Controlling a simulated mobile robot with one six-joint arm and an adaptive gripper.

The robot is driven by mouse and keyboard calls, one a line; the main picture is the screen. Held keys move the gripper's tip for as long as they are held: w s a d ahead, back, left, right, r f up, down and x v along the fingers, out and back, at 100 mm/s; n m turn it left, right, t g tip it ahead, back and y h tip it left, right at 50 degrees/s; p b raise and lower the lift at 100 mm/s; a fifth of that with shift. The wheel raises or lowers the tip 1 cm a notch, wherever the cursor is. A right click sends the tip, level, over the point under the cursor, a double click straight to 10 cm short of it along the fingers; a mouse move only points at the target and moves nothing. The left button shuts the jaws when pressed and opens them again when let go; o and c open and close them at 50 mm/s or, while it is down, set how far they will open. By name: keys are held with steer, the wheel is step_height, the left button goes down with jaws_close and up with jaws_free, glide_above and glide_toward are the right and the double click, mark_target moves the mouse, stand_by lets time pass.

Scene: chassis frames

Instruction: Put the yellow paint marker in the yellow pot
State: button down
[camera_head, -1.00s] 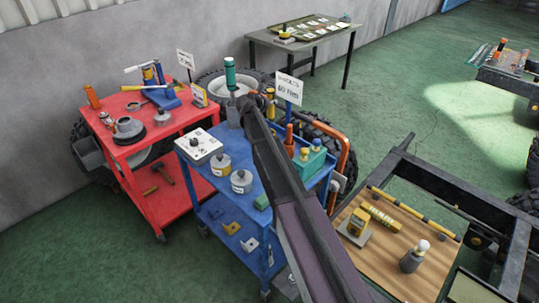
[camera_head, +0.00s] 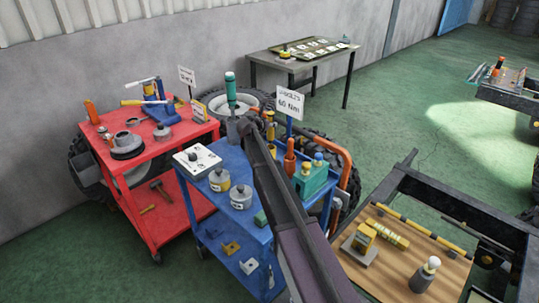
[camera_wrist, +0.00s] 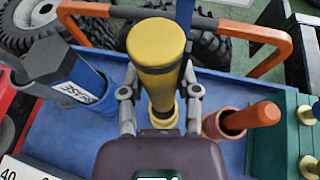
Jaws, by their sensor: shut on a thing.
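The yellow paint marker (camera_wrist: 156,45) is a thick yellow cylinder, upright, seen from above in the wrist view. My gripper (camera_wrist: 161,95) is shut on it, one finger on each side. In the head view, the marker (camera_head: 270,120) shows at the end of my arm above the blue cart. A yellow ring (camera_wrist: 165,117) shows under the marker, apparently the yellow pot's rim. The marker covers most of the pot, so I cannot tell whether its lower end is inside.
An orange pot (camera_wrist: 212,126) with an orange marker (camera_wrist: 252,115) stands close on the right. A blue-grey holder (camera_wrist: 85,90) stands on the left. The orange cart handle (camera_wrist: 258,35) runs behind. The blue cart top (camera_wrist: 215,88) is bare between them.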

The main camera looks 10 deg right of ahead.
mark_target(269, 135)
steer(key=shift+f+b, duration=2.9)
steer(key=shift+f, duration=0.15)
steer(key=shift+f+b, duration=1.85)
steer(key=shift+f, duration=0.1)
steer(key=shift+c, duration=1.7)
jaws_free()
